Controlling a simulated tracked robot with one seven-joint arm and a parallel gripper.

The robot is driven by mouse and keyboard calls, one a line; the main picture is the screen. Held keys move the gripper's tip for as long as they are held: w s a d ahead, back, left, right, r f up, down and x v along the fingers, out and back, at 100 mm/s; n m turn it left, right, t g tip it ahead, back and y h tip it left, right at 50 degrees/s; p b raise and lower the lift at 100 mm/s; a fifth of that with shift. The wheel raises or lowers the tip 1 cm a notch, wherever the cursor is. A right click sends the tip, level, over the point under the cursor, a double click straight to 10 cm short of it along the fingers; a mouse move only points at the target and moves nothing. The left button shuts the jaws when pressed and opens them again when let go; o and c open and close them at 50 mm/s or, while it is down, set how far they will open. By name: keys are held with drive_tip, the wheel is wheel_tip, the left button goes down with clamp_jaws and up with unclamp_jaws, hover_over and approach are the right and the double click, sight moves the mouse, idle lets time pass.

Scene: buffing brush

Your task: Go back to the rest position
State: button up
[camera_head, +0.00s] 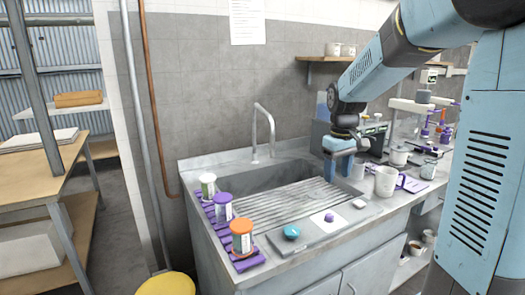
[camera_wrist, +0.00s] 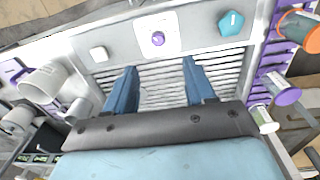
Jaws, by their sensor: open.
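My gripper (camera_head: 341,168) hangs from my blue arm over the right end of the sink counter (camera_head: 345,238), fingers pointing down. In the wrist view its two blue fingers (camera_wrist: 161,85) stand wide apart. Only the ribbed drainboard shows between them, so it holds nothing. A teal piece (camera_head: 291,232) lies on the front of the counter; it also shows in the wrist view (camera_wrist: 231,23). A small purple knob (camera_head: 329,217) sits on a white square near it. I cannot tell which thing is the buffing brush.
Jars with white (camera_head: 208,185), purple (camera_head: 224,206) and orange (camera_head: 241,238) lids stand on a purple mat at left. A white mug (camera_head: 386,181) and other containers crowd the right. A tall faucet (camera_head: 264,130) rises behind the sink. The drainboard (camera_head: 290,208) is clear.

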drive_tip(key=s+r+m+t, duration=0.2)
drive_tip(key=s+r, duration=0.1)
drive_tip(key=s, duration=0.9)
drive_tip(key=s+r+m+t, duration=0.2)
drive_tip(key=s+r+t, duration=0.1)
drive_tip(key=s, duration=0.9)
drive_tip(key=shift+a+m, duration=0.35)
drive_tip(key=shift+m, duration=0.05)
drive_tip(key=shift+r, duration=0.1)
